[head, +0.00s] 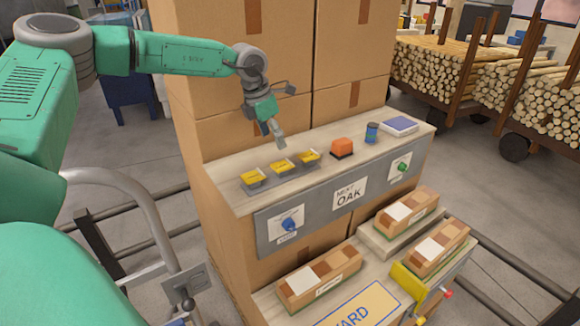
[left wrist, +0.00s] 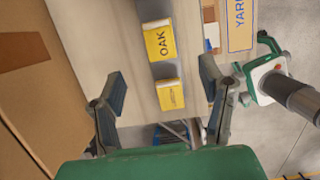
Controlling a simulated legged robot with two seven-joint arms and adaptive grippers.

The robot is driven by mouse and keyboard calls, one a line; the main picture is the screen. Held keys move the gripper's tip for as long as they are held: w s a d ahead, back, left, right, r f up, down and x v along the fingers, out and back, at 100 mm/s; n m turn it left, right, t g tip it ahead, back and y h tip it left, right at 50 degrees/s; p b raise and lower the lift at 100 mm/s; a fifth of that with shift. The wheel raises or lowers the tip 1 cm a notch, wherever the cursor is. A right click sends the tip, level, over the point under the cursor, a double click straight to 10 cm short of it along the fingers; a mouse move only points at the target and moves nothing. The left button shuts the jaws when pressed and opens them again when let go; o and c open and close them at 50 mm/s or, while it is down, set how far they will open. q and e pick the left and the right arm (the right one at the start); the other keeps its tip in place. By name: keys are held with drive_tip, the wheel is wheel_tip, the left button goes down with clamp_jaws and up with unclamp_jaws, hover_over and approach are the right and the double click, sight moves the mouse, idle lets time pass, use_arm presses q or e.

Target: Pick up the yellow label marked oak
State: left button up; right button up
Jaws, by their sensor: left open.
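The yellow label marked OAK (left wrist: 159,42) lies in a holder on the shelf, its lettering readable in the left wrist view. A second yellow label (left wrist: 170,95) lies below it there, its print too small to read. The head view shows three yellow labels in a row; the oak one seems to be the middle label (head: 282,166), though I cannot read it there. My left gripper (head: 277,138) is open and empty above the row, apart from the labels. In the left wrist view its fingers (left wrist: 161,78) stand wide on either side of the lower label.
Right of the labels are an orange block (head: 342,148), a blue can (head: 372,132) and a blue-topped pad (head: 399,125). Stacked cartons (head: 240,70) rise close behind. A sign reading NEXT OAK (head: 349,193) is on the shelf front. Trays of wood samples (head: 320,279) stand below.

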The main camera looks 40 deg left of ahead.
use_arm(q)
hover_over(282, 165)
drive_tip(key=s, duration=0.2)
drive_tip(key=f, duration=0.5)
drive_tip(key=shift+w+a, duration=0.2)
drive_tip(key=shift+a, duration=0.2)
drive_tip(key=x, duration=0.2)
drive_tip(key=p+x, duration=0.1)
drive_tip(key=x, duration=0.1)
drive_tip(key=shift+w+d+f, duration=0.15)
drive_tip(key=shift+w+f, duration=0.05)
drive_tip(key=shift+w, duration=0.1)
drive_tip(key=shift+s, duration=0.1)
drive_tip(key=c, duration=0.9)
